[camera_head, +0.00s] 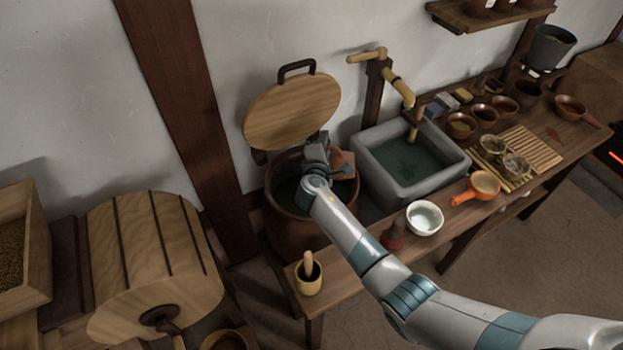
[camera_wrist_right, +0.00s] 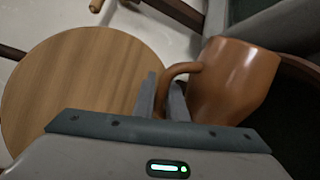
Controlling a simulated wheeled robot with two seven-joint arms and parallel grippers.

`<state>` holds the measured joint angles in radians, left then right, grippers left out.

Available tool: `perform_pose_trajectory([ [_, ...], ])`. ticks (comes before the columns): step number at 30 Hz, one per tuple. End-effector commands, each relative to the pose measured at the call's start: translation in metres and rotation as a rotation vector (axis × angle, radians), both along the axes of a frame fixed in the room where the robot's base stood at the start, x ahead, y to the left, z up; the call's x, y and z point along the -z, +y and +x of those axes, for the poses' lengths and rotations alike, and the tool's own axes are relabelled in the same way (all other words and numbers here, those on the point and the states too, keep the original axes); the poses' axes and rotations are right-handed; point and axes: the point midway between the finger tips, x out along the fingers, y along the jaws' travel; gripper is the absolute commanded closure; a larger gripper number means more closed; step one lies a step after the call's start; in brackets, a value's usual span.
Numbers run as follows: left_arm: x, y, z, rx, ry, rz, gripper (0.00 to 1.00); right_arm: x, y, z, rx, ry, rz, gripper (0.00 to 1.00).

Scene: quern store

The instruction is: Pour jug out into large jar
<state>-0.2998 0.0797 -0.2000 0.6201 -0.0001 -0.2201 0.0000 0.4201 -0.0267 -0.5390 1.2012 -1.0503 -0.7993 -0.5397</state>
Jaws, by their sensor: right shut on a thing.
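The large jar (camera_head: 283,228) is a dark brown vessel left of the sink, with dark liquid visible inside. Its round wooden lid (camera_head: 292,112) stands raised behind the mouth; it also shows in the right wrist view (camera_wrist_right: 75,85). My right gripper (camera_head: 322,160) is over the jar's mouth. In the right wrist view, my right gripper (camera_wrist_right: 162,95) is shut on the handle of the orange-brown jug (camera_wrist_right: 235,80). In the head view the jug (camera_head: 344,164) is partly hidden by the gripper. I cannot tell its exact tilt or see its contents. My left gripper is out of view.
A stone sink (camera_head: 372,178) with a wooden spout (camera_head: 398,88) stands right of the jar. A white bowl (camera_head: 424,219), an orange pan (camera_head: 482,186) and a small mortar (camera_head: 308,280) stand on the bench under or beside my arm. A wooden drum (camera_head: 150,260) is at left.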

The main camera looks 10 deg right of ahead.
Motion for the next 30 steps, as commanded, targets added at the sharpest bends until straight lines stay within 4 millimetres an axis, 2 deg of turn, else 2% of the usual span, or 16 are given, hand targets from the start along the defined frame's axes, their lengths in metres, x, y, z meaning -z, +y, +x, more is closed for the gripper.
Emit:
perform_pose_trajectory([
  [30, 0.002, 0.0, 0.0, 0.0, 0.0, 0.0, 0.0, -0.003, 0.017, 0.004, 0.0, 0.024, -0.127, 1.0],
])
